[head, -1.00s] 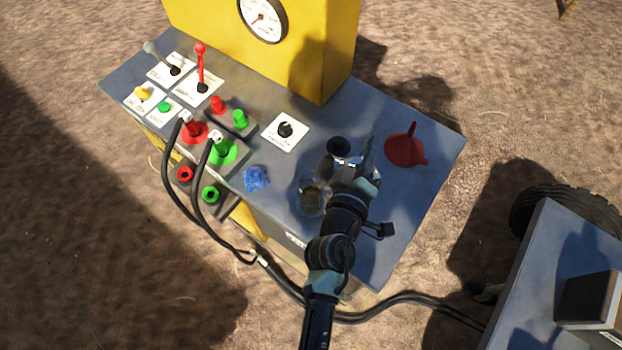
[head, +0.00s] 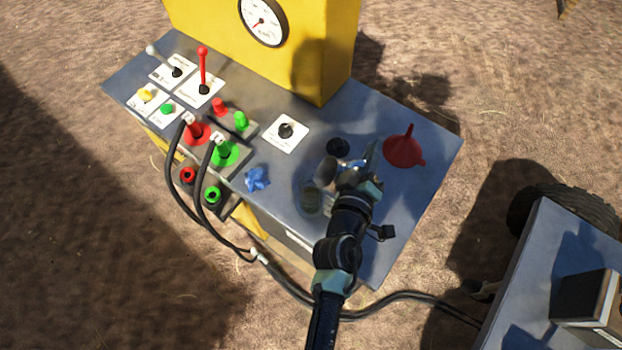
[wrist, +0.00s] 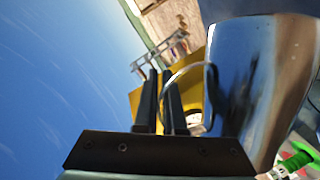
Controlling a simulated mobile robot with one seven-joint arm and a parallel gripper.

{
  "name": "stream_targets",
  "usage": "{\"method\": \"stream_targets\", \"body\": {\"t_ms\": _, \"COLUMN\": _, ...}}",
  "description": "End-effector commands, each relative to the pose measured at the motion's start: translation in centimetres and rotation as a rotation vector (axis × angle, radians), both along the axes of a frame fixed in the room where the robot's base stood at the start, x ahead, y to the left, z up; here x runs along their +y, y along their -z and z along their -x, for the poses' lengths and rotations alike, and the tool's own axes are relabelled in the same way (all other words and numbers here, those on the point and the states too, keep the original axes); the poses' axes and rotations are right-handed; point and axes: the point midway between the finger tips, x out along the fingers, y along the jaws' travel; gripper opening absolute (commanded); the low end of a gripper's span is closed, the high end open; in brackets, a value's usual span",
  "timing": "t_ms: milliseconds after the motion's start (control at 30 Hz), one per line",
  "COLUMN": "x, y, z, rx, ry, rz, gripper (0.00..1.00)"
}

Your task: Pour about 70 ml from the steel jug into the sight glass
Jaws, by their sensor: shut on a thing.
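The steel jug (head: 325,172) hangs over the right part of the grey bench top, tilted, just above and behind the sight glass. In the wrist view the shiny jug body (wrist: 258,85) fills the right side, with its thin wire handle at my fingers. My gripper (head: 360,165) is shut on the jug's handle; its two dark fingers also show in the wrist view (wrist: 165,100). The sight glass (head: 311,198) is a clear vessel near the bench's front edge, left of my gripper. I cannot make out its level or any stream.
A red funnel (head: 403,150) lies right of my gripper. A black round cap (head: 338,147) is behind the jug. A blue crumpled rag (head: 257,179) lies left of the sight glass. Levers, buttons and hose couplings (head: 224,152) fill the left bench. The yellow gauge housing (head: 310,50) stands behind.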

Motion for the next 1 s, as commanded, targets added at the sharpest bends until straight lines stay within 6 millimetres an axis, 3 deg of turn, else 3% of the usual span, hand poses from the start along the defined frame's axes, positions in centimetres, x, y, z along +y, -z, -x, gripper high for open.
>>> {"method": "stream_targets", "body": {"t_ms": 367, "x": -0.8, "y": -0.5, "z": 0.1, "rx": -0.009, "ry": -0.002, "rz": -0.115, "gripper": 0.00}}
{"method": "stream_targets", "body": {"t_ms": 1000, "x": -3.0, "y": 0.8, "z": 0.5, "rx": -0.002, "ry": -0.017, "rz": -0.300, "gripper": 0.00}}
